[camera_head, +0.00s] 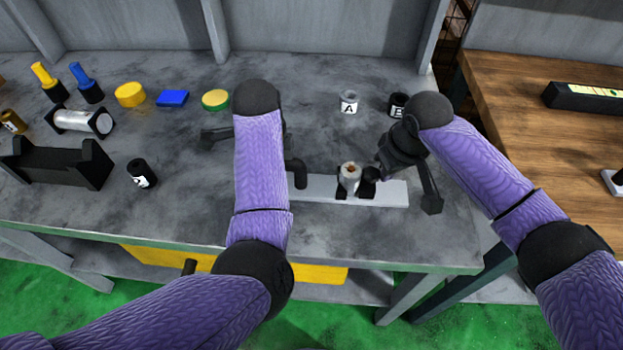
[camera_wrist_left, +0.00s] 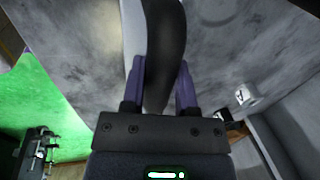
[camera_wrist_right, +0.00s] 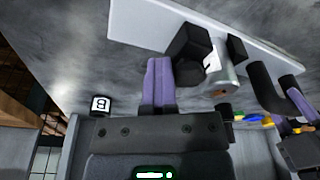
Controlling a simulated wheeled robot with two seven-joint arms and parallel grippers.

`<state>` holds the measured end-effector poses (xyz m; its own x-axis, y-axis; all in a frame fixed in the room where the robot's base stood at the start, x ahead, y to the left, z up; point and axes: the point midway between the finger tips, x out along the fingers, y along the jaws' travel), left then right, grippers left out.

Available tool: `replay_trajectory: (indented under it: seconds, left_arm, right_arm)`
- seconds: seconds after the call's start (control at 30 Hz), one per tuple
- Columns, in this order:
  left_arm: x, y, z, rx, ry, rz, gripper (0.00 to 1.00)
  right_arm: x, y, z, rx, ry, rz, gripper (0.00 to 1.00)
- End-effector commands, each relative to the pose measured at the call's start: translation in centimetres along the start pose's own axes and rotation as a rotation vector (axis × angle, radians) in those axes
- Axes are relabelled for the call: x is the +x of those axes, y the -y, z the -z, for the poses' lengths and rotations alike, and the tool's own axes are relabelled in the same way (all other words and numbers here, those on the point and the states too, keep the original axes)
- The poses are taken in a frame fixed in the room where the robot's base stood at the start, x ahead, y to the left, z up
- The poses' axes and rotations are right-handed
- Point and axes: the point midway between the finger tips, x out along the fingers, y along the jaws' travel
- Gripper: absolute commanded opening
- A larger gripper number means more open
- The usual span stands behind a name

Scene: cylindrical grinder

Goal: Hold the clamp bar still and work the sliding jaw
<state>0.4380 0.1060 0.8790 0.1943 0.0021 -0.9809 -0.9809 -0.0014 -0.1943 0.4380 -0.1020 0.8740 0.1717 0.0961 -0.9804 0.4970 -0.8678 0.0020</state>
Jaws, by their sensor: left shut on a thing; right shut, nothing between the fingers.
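The clamp bar (camera_head: 390,194) is a light grey strip on the grey table. A silver cylinder with a brownish top (camera_head: 350,178) stands upright over it between black jaw parts. The black block of the sliding jaw (camera_wrist_right: 188,50) shows in the right wrist view. My left gripper (camera_wrist_left: 160,75) is shut on the curved black handle (camera_wrist_left: 164,45) at the bar's left part; my left arm hides it in the head view. My right gripper (camera_wrist_right: 158,68) is shut and empty, its fingertips close beside the black block. I cannot tell whether they touch it.
Cups marked A (camera_head: 348,102) and B (camera_head: 397,105) stand behind the bar. A black labelled cylinder (camera_head: 141,173), a black cradle (camera_head: 60,163), a yellow disc (camera_head: 130,94) and a blue block (camera_head: 172,98) are at left. The table front right of the bar is clear.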

Motion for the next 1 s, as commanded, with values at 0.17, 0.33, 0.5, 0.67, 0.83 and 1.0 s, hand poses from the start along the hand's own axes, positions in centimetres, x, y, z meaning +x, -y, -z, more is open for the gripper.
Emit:
replay_trajectory:
  seconds: [0.17, 0.33, 0.5, 0.67, 0.83, 1.0]
  left_arm:
    - [0.0, 0.0, 0.2, 0.003, -0.005, 0.0, 0.0]
    - [0.0, 0.0, 0.2, 0.003, -0.005, -0.001, 0.0]
    - [0.0, 0.0, 0.2, 0.002, -0.005, -0.001, 0.0]
    - [0.0, 0.0, 0.2, 0.002, -0.004, -0.001, 0.0]
    - [0.0, 0.0, 0.1, 0.002, -0.003, -0.002, 0.0]
    - [0.0, 0.0, 0.1, 0.001, -0.003, -0.002, 0.0]
  right_arm:
    - [-1.0, 0.2, 0.4, -0.006, -0.008, 0.009, 0.0]
    - [-2.5, 0.1, 0.5, -0.006, -0.008, 0.008, 0.0]
    - [-3.9, -0.2, 0.7, -0.004, -0.007, 0.006, 0.0]
    - [-5.2, -0.4, 0.8, -0.003, -0.005, 0.004, 0.0]
    - [-6.5, -0.5, 1.0, -0.003, -0.004, 0.004, 0.0]
    - [-7.0, -0.6, 1.0, -0.002, -0.003, 0.004, 0.0]
